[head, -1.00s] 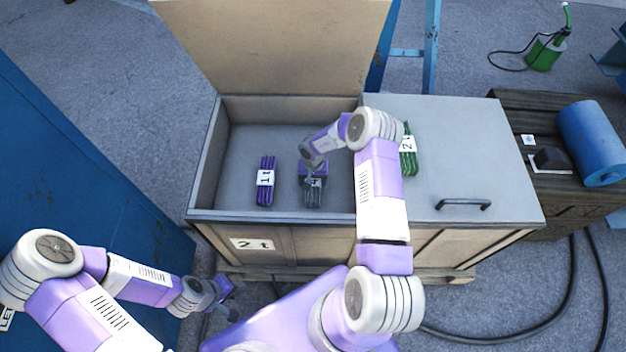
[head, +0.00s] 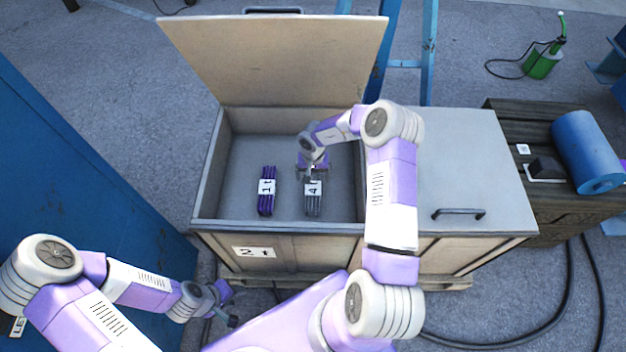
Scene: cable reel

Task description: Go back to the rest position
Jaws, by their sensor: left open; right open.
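My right gripper (head: 312,172) is open, inside the crate's open left compartment. It is just behind and over the far end of a grey cable bundle (head: 313,206) with a label that reads 4. Whether it touches the bundle I cannot tell. A purple cable bundle (head: 267,203) with a label lies to the left on the same compartment floor. My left gripper (head: 228,305) is open and empty, low in front of the crate's left front corner.
The wooden crate (head: 300,228) has its left lid (head: 280,60) raised and its right lid (head: 475,165) closed, with a black handle. A blue wall or container (head: 80,170) stands close on the left. A dark crate with a blue cylinder (head: 588,150) stands right.

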